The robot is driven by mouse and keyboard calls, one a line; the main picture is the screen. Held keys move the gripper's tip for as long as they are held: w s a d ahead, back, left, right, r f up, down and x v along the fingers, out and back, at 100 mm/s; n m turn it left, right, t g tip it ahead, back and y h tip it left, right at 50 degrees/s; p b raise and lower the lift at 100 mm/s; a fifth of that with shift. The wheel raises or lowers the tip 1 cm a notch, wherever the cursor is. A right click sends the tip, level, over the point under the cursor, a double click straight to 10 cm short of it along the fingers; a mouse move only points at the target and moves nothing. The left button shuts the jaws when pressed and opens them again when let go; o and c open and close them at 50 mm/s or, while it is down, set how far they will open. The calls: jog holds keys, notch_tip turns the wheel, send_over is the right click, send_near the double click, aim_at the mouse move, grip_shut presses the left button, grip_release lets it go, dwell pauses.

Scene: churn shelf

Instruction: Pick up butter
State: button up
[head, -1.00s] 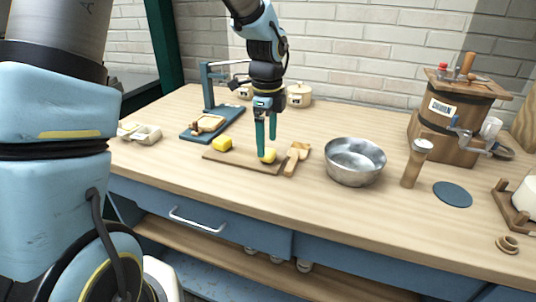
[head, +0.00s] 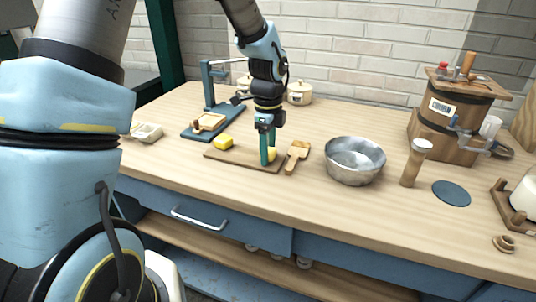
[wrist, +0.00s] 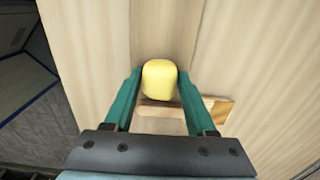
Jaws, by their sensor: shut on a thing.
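A yellow piece of butter (wrist: 160,80) sits between the two green fingers of my gripper (wrist: 158,88) in the wrist view. In the head view the gripper (head: 268,158) points down over the right part of the wooden board, and the held butter (head: 272,155) is partly hidden behind the fingers. My gripper is shut on this butter, at or just above the board; I cannot tell which. A second yellow butter piece (head: 223,142) lies on the left part of the board (head: 240,156).
Wooden paddles (head: 297,155) lie just right of the gripper. A metal bowl (head: 355,162) stands further right, then a wooden masher (head: 415,163) and a churn (head: 450,118). A blue press stand (head: 210,90) is behind left. The table front (head: 240,193) is clear.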

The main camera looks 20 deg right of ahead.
jog(key=c, duration=0.5)
